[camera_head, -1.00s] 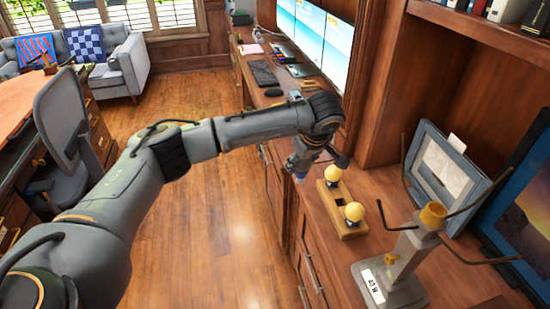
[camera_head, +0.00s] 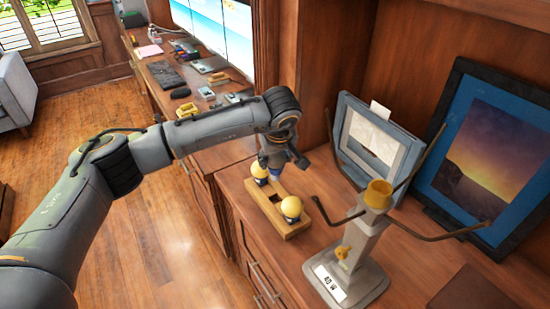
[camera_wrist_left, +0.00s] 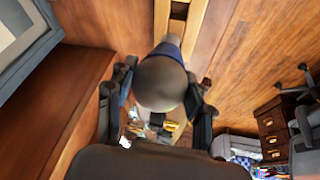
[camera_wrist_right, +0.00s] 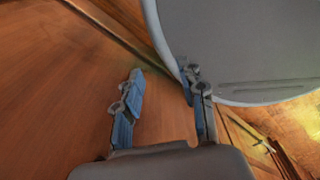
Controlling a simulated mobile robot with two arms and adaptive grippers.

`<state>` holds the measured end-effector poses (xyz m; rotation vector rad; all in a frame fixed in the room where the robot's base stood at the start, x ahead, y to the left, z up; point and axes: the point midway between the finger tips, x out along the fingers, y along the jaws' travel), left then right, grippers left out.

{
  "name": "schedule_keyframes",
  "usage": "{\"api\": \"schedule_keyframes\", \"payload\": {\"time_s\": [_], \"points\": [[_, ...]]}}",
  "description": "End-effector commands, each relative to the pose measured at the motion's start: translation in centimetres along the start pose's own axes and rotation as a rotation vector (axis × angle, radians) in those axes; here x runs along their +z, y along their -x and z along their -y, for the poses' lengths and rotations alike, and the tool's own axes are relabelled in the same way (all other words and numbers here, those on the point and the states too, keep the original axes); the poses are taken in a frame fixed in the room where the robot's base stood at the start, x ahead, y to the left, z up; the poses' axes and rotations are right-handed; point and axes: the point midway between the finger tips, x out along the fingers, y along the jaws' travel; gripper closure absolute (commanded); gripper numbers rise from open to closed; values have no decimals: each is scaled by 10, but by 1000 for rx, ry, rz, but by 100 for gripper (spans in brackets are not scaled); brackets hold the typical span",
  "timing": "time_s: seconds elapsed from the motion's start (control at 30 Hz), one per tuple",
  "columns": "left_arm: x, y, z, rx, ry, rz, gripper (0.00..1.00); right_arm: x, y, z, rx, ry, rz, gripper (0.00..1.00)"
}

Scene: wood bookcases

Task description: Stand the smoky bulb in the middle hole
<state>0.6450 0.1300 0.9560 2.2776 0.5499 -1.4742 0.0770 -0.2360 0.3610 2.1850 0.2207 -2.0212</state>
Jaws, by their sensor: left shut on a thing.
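The smoky bulb (camera_wrist_left: 160,82), a grey globe with a blue collar, is between the fingers of my left gripper (camera_wrist_left: 158,95) in the left wrist view. In the head view my left gripper (camera_head: 283,165) is just above the far end of the wooden block (camera_head: 292,229), and the bulb is mostly hidden there. Two yellow bulbs stand in the block, one at the far end (camera_head: 259,170) and one at the near end (camera_head: 291,207). The middle hole (camera_head: 275,197) between them looks dark and empty. My right gripper (camera_wrist_right: 163,105) is open and empty in the right wrist view.
A grey stand with brown arms (camera_head: 364,240) is right of the block. Behind it are a grey-framed picture (camera_head: 350,115) and a blue-framed sunset picture (camera_head: 485,150). A large grey rounded surface (camera_wrist_right: 240,50) is close to my right gripper.

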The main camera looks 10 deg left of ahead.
Motion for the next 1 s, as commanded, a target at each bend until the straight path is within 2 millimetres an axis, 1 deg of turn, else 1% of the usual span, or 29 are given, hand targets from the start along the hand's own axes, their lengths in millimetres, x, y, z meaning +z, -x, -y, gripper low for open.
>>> {"api": "schedule_keyframes", "payload": {"time_s": [0.1,0.27,1.0], "points": [[0,-1,0,-2,1,-2,64,-3,-5,-2,2,1,-4,60],[4,-11,2,-3,1,-1,64,-8,-13,-3,3,0,-12,60],[27,-65,7,-4,1,-1,64,-6,-59,-1,3,0,-16,60]]}}
